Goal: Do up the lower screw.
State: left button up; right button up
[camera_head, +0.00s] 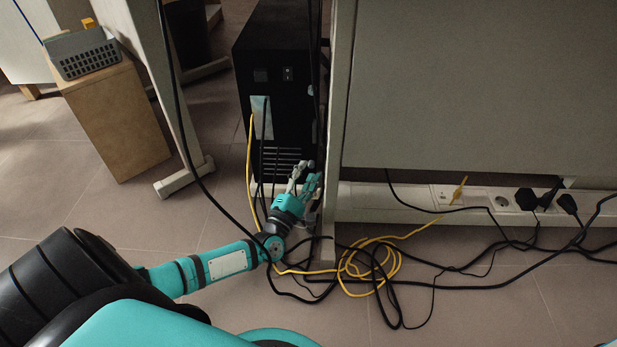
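A black computer tower (281,75) stands upright at the back, left of the desk's side panel, its rear face turned toward me. Cables run into a light plate on that face. My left gripper (302,180) is at the lower right of the tower's rear face, close to the panel's edge. Its fingers point up and look spread apart, with nothing seen between them. I cannot tell whether it touches the tower. No screw can be made out; it is too small or hidden. My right gripper is not in view.
A yellow cable (360,268) and several black cables lie tangled on the floor beside my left arm. A power strip (480,199) with plugs runs along the desk's base at right. A wooden box (117,117) carrying a grey basket (83,55) stands at left.

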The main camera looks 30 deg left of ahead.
pick_arm(q)
jog(key=shift+w+a+r, duration=0.1)
jog(key=shift+w+r, duration=0.05)
jog(key=shift+w, duration=0.45)
grip_shut()
